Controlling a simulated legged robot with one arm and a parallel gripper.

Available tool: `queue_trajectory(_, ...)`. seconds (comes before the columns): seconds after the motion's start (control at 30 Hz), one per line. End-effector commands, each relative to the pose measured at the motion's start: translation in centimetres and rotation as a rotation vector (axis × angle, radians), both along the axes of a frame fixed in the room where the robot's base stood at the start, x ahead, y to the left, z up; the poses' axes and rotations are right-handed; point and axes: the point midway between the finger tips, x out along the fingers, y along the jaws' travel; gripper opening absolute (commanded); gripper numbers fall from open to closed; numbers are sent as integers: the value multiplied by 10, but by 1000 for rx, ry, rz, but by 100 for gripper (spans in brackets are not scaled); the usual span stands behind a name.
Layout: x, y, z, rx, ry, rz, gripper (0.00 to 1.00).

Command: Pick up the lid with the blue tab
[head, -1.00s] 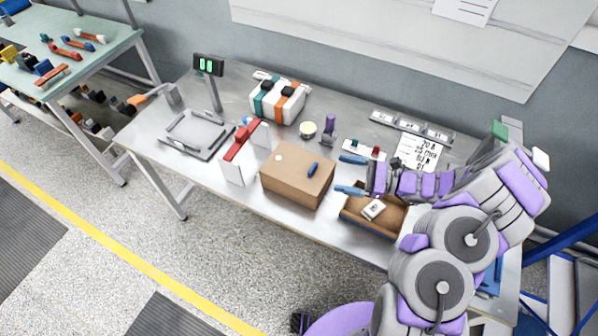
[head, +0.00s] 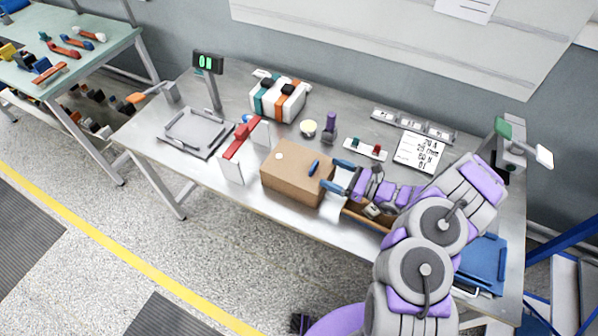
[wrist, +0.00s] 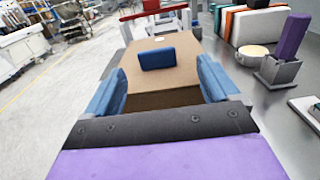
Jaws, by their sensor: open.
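The cardboard-brown lid (head: 288,172) sits on the bench and looks like the top of a box. Its blue tab (head: 314,167) stands up near its right side. In the wrist view the blue tab (wrist: 171,58) rises from the brown top (wrist: 190,82), ahead of my fingers. My gripper (head: 333,174) is open, its blue fingers at the right edge of the lid. In the wrist view my gripper (wrist: 162,88) has one blue finger on each side, with the tab beyond and between them. I cannot tell whether the fingers touch the lid.
An open brown box (head: 366,217) with a pale item lies under my arm. A red-topped white stand (head: 238,149) is left of the lid. A purple-handled tool (head: 330,127), a round pale disc (head: 308,128) and a switch strip (head: 365,149) lie behind. Bare bench shows front left.

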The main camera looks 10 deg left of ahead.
Motion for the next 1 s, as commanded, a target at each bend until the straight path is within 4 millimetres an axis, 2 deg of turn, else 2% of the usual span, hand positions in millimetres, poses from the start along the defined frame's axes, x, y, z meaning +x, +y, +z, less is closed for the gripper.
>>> queue_trajectory(0.1,5,14,0,1,-1,2,88)
queue_trajectory(0.33,10,28,1,1,-1,1,88)
queue_trajectory(0.63,20,66,3,0,-1,2,88)
queue_trajectory(0.93,22,71,4,0,0,0,88)
queue_trajectory(1.0,22,71,4,0,0,0,84)
